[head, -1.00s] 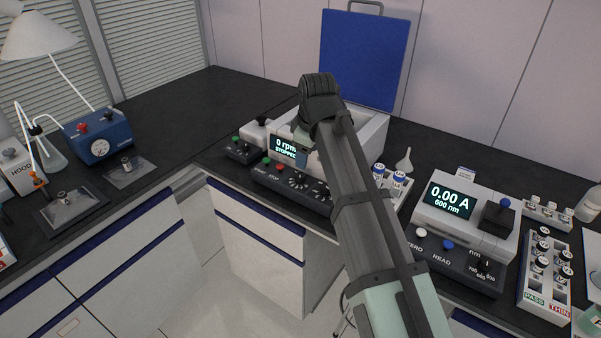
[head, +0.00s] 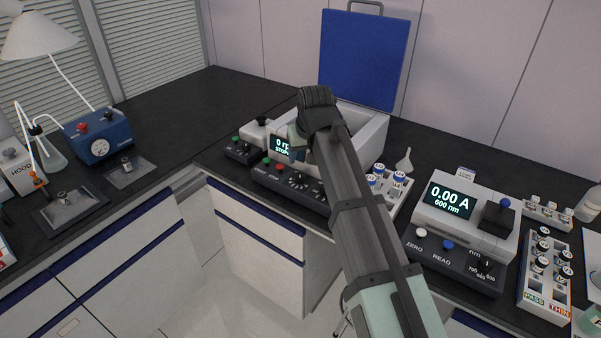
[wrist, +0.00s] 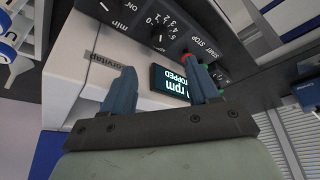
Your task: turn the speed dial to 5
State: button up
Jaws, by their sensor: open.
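The speed dial is a small black knob with a 0 to 5 scale on the dark sloping front panel of the white machine; it shows in the wrist view (wrist: 158,40) and in the head view (head: 298,179). I cannot make out which number it points to. The machine's screen (wrist: 170,82) reads 0 rpm, STOPPED. My gripper (wrist: 160,80) is open and empty, its two blue fingers over the machine near the screen, apart from the dial. In the head view my arm hides most of the gripper.
The blue lid (head: 363,58) stands raised behind the machine. Green and red buttons (head: 273,165) sit left of the dial, and another knob marked min (wrist: 107,6) sits beyond it. A vial rack (head: 388,184) and a 0.00 A reader (head: 465,235) stand to the right.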

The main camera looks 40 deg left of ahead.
aim_at(300, 175)
jog(key=x, duration=1)
jog(key=shift+w+f, duration=0.1)
jog(key=shift+f, duration=0.1)
jog(key=c, duration=1)
jog(key=shift+c, duration=0.2)
